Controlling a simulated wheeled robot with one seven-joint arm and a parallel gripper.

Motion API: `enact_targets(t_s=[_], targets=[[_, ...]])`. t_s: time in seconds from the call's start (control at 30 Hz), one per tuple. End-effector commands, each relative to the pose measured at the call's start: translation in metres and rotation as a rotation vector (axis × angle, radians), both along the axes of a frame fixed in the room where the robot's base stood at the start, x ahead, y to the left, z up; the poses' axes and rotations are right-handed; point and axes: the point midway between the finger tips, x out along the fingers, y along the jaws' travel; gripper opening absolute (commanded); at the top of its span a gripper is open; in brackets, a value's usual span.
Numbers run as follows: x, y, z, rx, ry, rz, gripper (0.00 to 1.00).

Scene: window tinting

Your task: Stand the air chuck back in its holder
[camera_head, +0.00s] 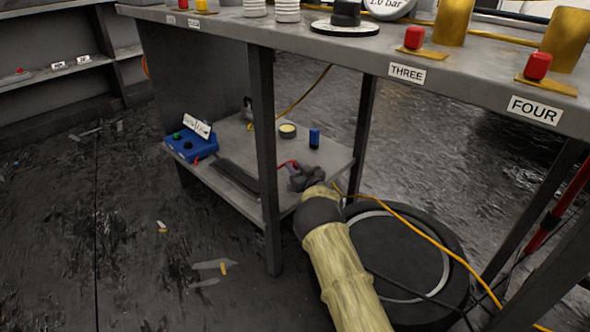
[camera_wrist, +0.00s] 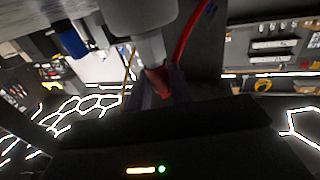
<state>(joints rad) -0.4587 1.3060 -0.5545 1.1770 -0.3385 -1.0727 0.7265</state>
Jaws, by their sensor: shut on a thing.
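My gripper (camera_head: 306,178) is at the front right part of the workbench's lower shelf (camera_head: 325,160). In the wrist view my gripper (camera_wrist: 158,84) is shut on the air chuck, whose red part (camera_wrist: 157,80) shows between the dark fingers. A grey cylindrical piece (camera_wrist: 149,48) adjoins the red part. A red hose (camera_head: 286,164) shows beside my gripper and also at the top right of the wrist view (camera_wrist: 190,32). My gripper hides most of the chuck in the head view. I cannot clearly make out the holder.
On the shelf are a blue cylinder (camera_head: 314,139), a yellow-topped tin (camera_head: 288,130), a blue box (camera_head: 190,146) with a white sign, and a dark flat strip (camera_head: 237,178). A bench leg (camera_head: 264,160) stands left of my arm. The benchtop (camera_head: 330,48) overhangs the shelf.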

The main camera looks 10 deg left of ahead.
Motion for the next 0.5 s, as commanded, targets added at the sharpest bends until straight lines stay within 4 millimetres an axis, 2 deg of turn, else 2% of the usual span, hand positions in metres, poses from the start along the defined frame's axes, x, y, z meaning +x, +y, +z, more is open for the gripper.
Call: enact_targets(t_s=[0.13, 0.17, 0.27, 0.5], targets=[[-0.0004, 0.0012, -0.0029, 0.0, 0.0, 0.002, 0.0], [-0.0004, 0.0014, -0.003, -0.001, 0.001, 0.002, 0.25], [-0.0005, 0.0013, -0.0029, -0.001, 0.001, 0.002, 0.42], [-0.0001, -0.0001, -0.0028, -0.001, 0.001, 0.0, 0.42]])
